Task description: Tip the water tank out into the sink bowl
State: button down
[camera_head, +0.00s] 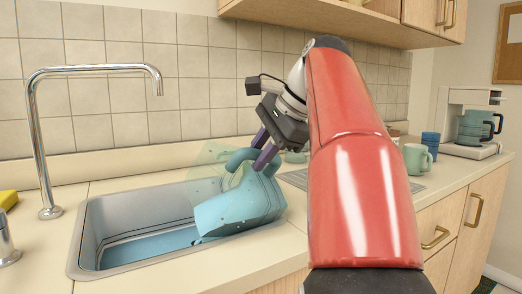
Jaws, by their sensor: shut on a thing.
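The water tank (238,207) is a light blue vessel with a thick curved handle. It is tilted well over at the right end of the sink bowl (92,232), with its lower left edge down inside the bowl. My gripper (261,148) is shut on the tank's handle, its purple fingers at the upper right of the tank. A pale green see-through patch with small specks shows behind the handle; I cannot tell what it is. Blue water (150,246) lies on the bowl's floor. The tank's opening is not clearly visible.
A chrome tap (42,145) arches over the bowl's left side, and a yellow sponge (8,199) lies at the far left. A green mug (417,160), blue cups (430,143) and a coffee machine (470,115) stand to the right. A wall cupboard (350,22) hangs above.

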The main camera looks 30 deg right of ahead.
aim_at(237, 151)
jog(key=shift+d+f+h, duration=0.1)
jog(key=shift+f+h, duration=0.05)
jog(key=shift+h, duration=0.15)
jog(key=shift+h, duration=0.3)
jog(key=shift+a, duration=0.2)
jog(key=shift+a+r+n+h, duration=0.3)
jog(key=shift+a+r+h, duration=0.1)
jog(key=shift+r+h, duration=0.1)
jog(key=shift+a+r+h, duration=0.25)
jog(key=shift+a+h, duration=0.05)
jog(key=shift+h, duration=0.1)
jog(key=shift+a+r+n+h, duration=0.45)
jog(key=shift+a+h, duration=0.3)
jog(key=shift+h, duration=0.15)
jog(key=shift+a+r+n+h, duration=0.25)
jog(key=shift+a+r+h, duration=0.1)
jog(key=shift+a+h, duration=0.45)
dwell(0.3)
jog(key=shift+f, duration=0.15)
dwell(1.2)
